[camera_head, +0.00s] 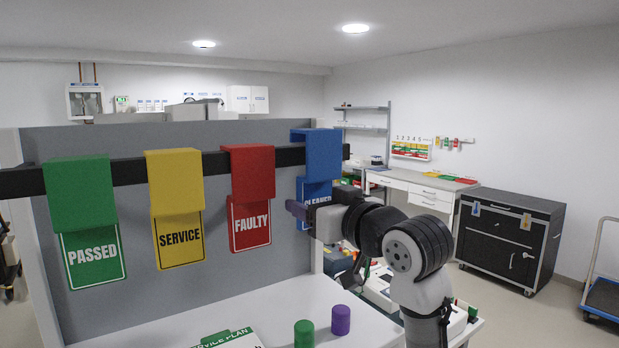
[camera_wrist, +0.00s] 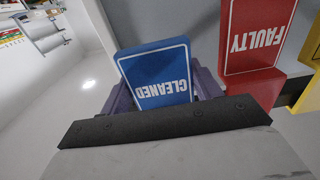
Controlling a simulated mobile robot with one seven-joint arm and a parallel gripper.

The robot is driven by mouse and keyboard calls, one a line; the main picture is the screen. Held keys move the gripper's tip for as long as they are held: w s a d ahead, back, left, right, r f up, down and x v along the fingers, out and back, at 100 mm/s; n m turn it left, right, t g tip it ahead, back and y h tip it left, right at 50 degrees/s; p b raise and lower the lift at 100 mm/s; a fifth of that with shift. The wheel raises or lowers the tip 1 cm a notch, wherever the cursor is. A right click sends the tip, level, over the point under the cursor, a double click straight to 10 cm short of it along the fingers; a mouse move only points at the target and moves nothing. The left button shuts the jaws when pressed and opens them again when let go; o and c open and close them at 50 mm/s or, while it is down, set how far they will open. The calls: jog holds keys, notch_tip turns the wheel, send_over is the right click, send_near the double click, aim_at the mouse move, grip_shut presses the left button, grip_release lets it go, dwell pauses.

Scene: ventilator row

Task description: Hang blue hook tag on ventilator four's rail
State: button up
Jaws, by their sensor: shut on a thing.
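The blue hook tag (camera_head: 322,155), lettered CLEANED, hangs over the right end of a black rail (camera_head: 130,172) on a grey panel. My gripper (camera_head: 299,212) is at the lower part of this tag, its purple fingers shut on it. The tag's hook still lies over or right at the rail; the exact contact cannot be told. No ventilator is clearly identifiable in either view.
Green PASSED (camera_head: 90,220), yellow SERVICE (camera_head: 178,210) and red FAULTY (camera_head: 249,185) tags hang left of the blue one. Green (camera_head: 304,334) and purple (camera_head: 340,320) cylinders stand on the white table (camera_head: 270,305) below. A black case (camera_head: 508,238) and trolley (camera_head: 603,290) stand right.

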jog(key=v, duration=0.6)
jog(key=shift+s, duration=0.15)
dwell(0.4)
jog(key=shift+d, duration=0.15)
